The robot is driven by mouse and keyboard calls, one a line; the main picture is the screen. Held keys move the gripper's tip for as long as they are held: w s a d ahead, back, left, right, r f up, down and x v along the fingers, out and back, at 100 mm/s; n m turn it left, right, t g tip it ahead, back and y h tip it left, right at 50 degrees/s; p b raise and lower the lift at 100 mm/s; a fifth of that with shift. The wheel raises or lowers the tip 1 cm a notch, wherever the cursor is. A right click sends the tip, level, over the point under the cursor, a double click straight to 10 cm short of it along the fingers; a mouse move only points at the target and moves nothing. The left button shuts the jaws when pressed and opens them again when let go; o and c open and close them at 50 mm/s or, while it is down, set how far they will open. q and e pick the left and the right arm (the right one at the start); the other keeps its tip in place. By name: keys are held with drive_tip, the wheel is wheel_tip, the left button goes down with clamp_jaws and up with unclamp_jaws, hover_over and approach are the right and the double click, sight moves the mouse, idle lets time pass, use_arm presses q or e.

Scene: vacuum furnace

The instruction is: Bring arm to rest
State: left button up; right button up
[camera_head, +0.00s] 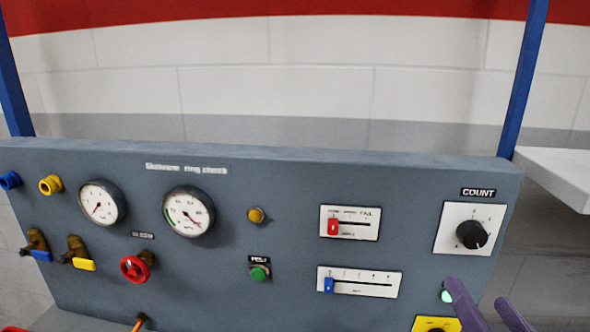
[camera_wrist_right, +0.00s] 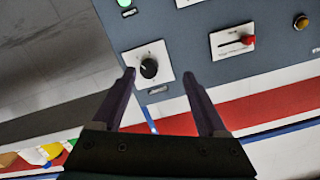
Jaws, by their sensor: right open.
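My right gripper (camera_head: 487,302) shows as two purple fingers at the lower right of the head view, in front of the panel's lower right corner. In the right wrist view the same gripper (camera_wrist_right: 158,82) has its fingers apart, with nothing between them. The black COUNT knob (camera_head: 472,235) on its white plate is above the fingers in the head view; the knob (camera_wrist_right: 149,68) also shows near the fingertips in the wrist view. I cannot tell the gap between fingers and panel. My left gripper is not in view.
The grey panel (camera_head: 300,240) carries gauges, a red valve wheel (camera_head: 135,268), a green button (camera_head: 260,273) and two sliders. A yellow plate (camera_head: 437,324) and a lit green lamp (camera_head: 447,296) are close to my right gripper. A white shelf (camera_head: 557,172) is at the right.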

drive_tip(key=s+a+f+n+g+y, duration=0.3)
drive_tip(key=s+a+n+g+y, duration=0.2)
drive_tip(key=s+n+g, duration=0.15)
drive_tip(key=s+n+g+h, duration=0.1)
drive_tip(key=s+n+g, duration=0.1)
drive_tip(key=s+g, duration=0.65)
drive_tip(key=s+r+t+p, duration=0.1)
drive_tip(key=r+p, duration=1.2)
drive_tip(key=s+r+t+p, duration=0.1)
drive_tip(key=s+r+p, duration=0.1)
drive_tip(key=r+p, duration=1.1)
drive_tip(key=shift+s+r, duration=0.15)
drive_tip(key=shift+s, duration=0.1)
drive_tip(key=shift+n, duration=0.25)
